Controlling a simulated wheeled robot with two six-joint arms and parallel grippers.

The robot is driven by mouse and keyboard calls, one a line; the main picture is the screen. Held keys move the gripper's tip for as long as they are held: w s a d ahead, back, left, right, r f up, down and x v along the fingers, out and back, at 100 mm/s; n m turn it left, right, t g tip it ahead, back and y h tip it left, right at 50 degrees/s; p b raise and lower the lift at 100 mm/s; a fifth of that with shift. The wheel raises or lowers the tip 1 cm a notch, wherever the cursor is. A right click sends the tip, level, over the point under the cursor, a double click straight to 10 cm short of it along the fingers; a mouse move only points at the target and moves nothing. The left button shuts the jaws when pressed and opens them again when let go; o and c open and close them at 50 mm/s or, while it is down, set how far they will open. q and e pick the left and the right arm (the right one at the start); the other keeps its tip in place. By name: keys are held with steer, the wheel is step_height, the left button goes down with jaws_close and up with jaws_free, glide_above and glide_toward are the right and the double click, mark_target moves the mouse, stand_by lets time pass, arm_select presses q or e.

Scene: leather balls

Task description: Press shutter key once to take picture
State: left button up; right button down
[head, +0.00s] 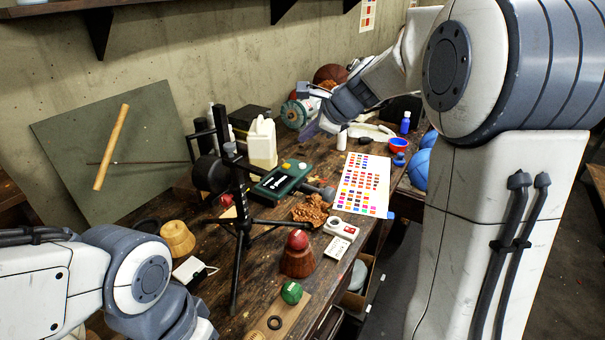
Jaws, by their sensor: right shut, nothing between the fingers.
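A black camera-like device (210,173) sits on a black tripod (240,230) on the workbench, left of centre. A small white device with red marks (341,229) lies near the bench's front edge; I cannot tell which thing carries the shutter key. My right gripper (314,128) is over the back of the bench, shut and empty, well apart from both the tripod and the white device. My left arm comes in at the lower left, but its gripper is not in view.
A red ball (298,239) rests on a brown stand, with a green ball (291,292) in front. A colour chart (365,185), a green box (282,180) and a cream jug (262,145) crowd the bench. A wooden rod (111,147) lies against a grey-green board (145,125).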

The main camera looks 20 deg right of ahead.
mark_target(307, 169)
arm_select(q)
step_height(307, 169, down, 4)
steer(key=b, duration=0.3)
steer(key=shift+f, duration=0.25)
arm_select(e)
step_height(307, 169, down, 5)
steer(key=shift+r, duration=0.1)
stand_by(1.3)
arm_select(q)
steer(key=shift+f+b, duration=0.3)
steer(key=shift+b, duration=0.15)
arm_select(e)
steer(key=shift+f, duration=0.45)
arm_select(q)
steer(key=shift+f+b, duration=0.4)
arm_select(e)
steer(key=shift+f, duration=0.45)
arm_select(q)
steer(key=shift+r, duration=0.1)
steer(key=shift+r+p, duration=0.75)
steer(key=shift+p, duration=0.1)
arm_select(e)
steer(key=shift+r, duration=0.85)
